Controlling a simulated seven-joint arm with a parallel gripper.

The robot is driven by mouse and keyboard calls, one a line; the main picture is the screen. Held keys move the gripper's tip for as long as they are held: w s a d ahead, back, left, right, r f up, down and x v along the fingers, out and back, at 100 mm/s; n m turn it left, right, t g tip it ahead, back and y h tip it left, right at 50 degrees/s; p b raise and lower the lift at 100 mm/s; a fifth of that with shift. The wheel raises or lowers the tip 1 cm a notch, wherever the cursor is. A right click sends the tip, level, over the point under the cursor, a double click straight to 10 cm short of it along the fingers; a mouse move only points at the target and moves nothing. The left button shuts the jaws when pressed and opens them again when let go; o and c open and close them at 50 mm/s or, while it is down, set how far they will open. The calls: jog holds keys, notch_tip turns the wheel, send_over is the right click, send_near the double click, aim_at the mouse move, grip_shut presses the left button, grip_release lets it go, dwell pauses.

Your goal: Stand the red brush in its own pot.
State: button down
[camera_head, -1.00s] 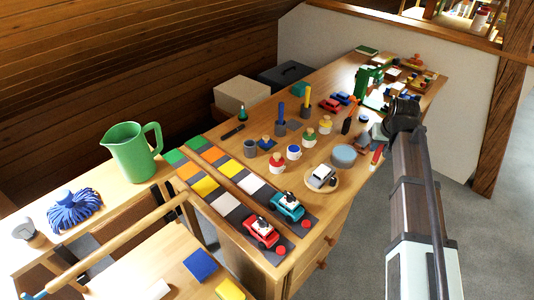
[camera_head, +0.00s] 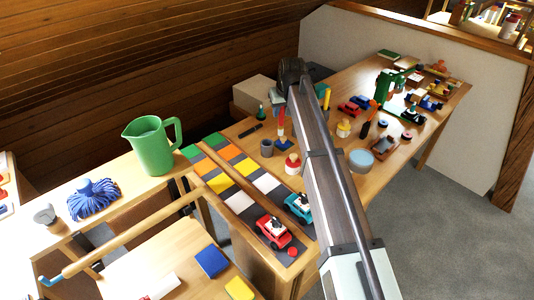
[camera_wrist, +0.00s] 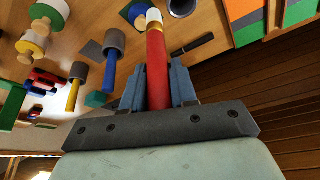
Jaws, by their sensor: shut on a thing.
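My gripper (camera_wrist: 158,70) is shut on the red brush (camera_wrist: 157,55), with the handle between both fingers and the pale end pointing away from the gripper. In the head view the red brush (camera_head: 281,118) hangs nearly upright, pale end down, appearing in front of a small blue thing. An empty grey pot (camera_head: 267,147) stands just left of it; the pot also shows at the top edge of the wrist view (camera_wrist: 182,8). Whether the brush touches anything below cannot be told. The fingers are mostly hidden behind my arm in the head view.
The blue piece (camera_wrist: 132,12) lies close to the brush's end. Grey pots with a blue brush (camera_wrist: 115,40) and a yellow brush (camera_wrist: 77,71) stand nearby. A dark slim tool (camera_head: 250,130) lies behind the pot.

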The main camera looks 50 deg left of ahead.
jog(key=s+a, duration=0.3)
jog(key=a, duration=0.1)
notch_tip(320, 180, down, 10)
jog(key=shift+s+r+n, duration=0.15)
jog(key=shift+r+n, duration=0.1)
jog(key=shift+n, duration=0.15)
jog(key=shift+f, duration=0.1)
jog(key=c, duration=0.9)
grip_release()
jog(key=v, duration=1.2)
